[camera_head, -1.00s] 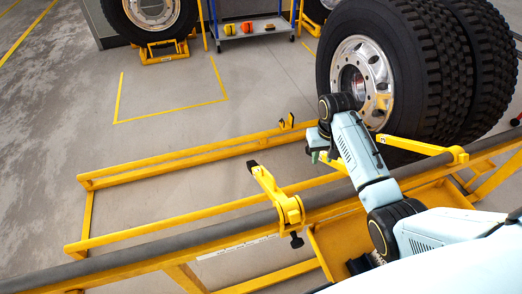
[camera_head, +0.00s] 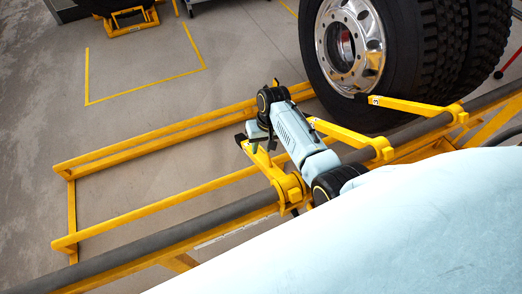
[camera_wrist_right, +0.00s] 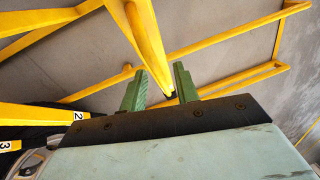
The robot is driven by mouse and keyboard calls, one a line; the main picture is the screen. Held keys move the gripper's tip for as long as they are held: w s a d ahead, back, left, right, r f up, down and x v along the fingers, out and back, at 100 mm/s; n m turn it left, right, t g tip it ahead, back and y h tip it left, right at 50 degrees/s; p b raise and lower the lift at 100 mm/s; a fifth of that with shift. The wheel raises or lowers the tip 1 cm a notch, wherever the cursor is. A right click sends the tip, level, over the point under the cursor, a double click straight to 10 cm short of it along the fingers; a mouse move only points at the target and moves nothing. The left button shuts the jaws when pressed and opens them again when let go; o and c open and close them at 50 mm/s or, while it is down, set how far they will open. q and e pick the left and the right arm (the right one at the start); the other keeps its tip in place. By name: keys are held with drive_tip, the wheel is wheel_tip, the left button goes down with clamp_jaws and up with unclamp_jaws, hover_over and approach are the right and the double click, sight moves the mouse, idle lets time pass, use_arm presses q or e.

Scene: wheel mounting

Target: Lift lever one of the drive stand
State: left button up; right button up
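The yellow drive stand (camera_head: 120,215) runs across the head view with a long dark roller bar (camera_head: 160,224). Its left-most lever (camera_head: 272,165), taken as lever one, slants up-left from a yellow collar (camera_head: 291,188) to a dark tip. My right gripper (camera_wrist_right: 158,85) shows two green fingers, apart. In the right wrist view a yellow lever bar (camera_wrist_right: 150,45) comes down to a dark end between or just beyond them; contact cannot be told. In the head view my right wrist covers part of this lever and the fingers. My left gripper is not in view.
Levers marked 2 (camera_head: 340,133) and 3 (camera_head: 405,105) lie to the right on the same bar. A large truck wheel (camera_head: 350,50) stands behind lever 3. Yellow floor lines (camera_head: 145,88) mark an empty rectangle at upper left. The floor left of the stand is clear.

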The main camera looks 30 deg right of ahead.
drive_tip(key=shift+w+a+f, duration=0.1)
drive_tip(key=shift+f, duration=0.75)
drive_tip(key=shift+c, duration=0.3)
clamp_jaws()
idle(0.6)
